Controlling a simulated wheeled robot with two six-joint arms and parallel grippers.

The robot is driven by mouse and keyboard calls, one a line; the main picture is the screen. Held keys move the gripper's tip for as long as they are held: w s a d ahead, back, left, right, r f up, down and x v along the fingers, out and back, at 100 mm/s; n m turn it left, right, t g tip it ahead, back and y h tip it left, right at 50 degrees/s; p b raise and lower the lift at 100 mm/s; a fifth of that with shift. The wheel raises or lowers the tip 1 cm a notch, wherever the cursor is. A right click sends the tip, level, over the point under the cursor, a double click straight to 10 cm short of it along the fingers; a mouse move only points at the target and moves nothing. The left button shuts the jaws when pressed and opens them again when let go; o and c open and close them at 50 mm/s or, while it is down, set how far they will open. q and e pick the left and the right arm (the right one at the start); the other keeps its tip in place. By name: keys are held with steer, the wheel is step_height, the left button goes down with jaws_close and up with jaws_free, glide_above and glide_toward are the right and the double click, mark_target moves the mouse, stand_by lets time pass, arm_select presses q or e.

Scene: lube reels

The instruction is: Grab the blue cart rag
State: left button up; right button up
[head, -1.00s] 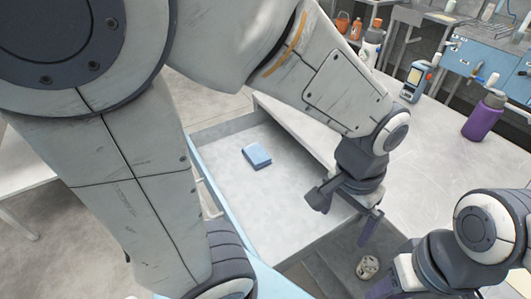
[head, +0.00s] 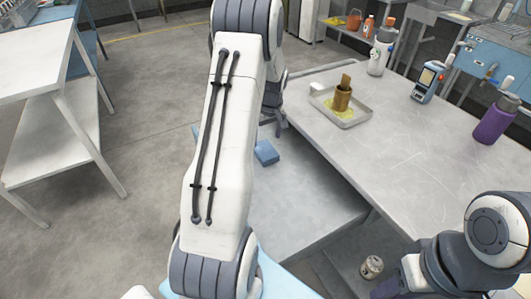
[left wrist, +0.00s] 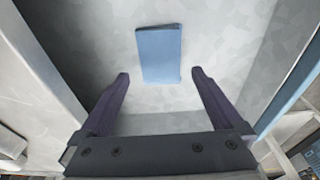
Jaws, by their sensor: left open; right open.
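In the head view my left gripper (head: 274,124) is mostly hidden behind my left arm, close to the rag at the drawer's far end. My right gripper (head: 396,283) is partly in view at the bottom right, open, away from the rag.
A can (head: 371,267) stands below. Open floor lies left.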

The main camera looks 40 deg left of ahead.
mark_target(265, 149)
arm_select(q)
steer(key=f, duration=0.5)
steer(key=shift+w+a+f+p, duration=0.2)
steer(key=shift+a+f+p, duration=0.15)
steer(key=shift+a+f, duration=0.05)
steer(key=c, duration=1.2)
steer(key=shift+o, duration=0.2)
steer(key=shift+r, duration=0.1)
